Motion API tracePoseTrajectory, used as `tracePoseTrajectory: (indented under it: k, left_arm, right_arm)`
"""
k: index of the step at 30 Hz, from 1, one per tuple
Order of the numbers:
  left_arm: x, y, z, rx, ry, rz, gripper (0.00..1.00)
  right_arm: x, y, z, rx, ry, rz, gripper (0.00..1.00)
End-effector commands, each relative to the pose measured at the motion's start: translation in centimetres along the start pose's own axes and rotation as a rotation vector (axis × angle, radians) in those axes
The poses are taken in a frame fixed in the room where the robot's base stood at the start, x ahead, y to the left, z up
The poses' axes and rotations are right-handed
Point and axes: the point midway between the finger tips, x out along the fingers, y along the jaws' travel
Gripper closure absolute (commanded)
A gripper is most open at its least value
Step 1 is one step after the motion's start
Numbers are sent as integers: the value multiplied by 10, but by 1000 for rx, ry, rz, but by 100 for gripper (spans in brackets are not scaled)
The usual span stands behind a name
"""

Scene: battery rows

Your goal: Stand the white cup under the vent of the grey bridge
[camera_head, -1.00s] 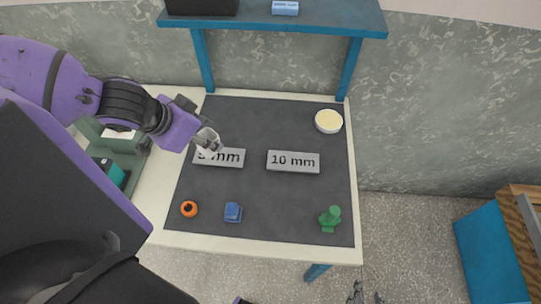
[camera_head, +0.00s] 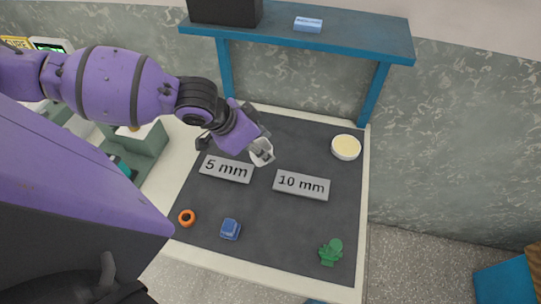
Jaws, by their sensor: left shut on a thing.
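My left gripper (camera_head: 262,155) is above the dark mat, just right of and behind the grey 5 mm block (camera_head: 227,169). It is shut on a small whitish thing, likely the white cup (camera_head: 261,148), mostly hidden by the fingers. A second grey block reads 10 mm (camera_head: 301,185), to the right and nearer. Both look like flat labelled blocks; I cannot make out a vent or which one is the grey bridge. My right gripper is not in view.
A white round dish with a pale yellow top (camera_head: 346,147) is at the back right of the mat (camera_head: 250,200). An orange ring (camera_head: 187,218), a blue block (camera_head: 230,229) and a green figure (camera_head: 331,252) lie along the front. A blue shelf (camera_head: 370,42) spans the back.

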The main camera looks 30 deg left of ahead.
Motion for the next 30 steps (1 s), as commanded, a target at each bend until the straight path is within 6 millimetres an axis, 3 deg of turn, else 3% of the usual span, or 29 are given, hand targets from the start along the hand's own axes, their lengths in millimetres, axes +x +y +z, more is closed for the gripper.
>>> tracePoseTrajectory:
  k: [1, 6, 15, 19, 30]
  left_arm:
    - [17, -3, 3, -5, -6, 6, 83]
    - [45, -14, 0, -3, -4, 4, 83]
    - [66, -24, -2, -3, -4, 2, 83]
    - [85, -22, 10, -3, -6, 4, 83]
    - [91, -23, 13, -1, -3, 1, 83]
  right_arm:
    - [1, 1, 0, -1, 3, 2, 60]
    - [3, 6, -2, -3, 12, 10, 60]
    - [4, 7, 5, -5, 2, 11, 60]
    - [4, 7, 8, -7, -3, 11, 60]
    - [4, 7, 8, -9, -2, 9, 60]
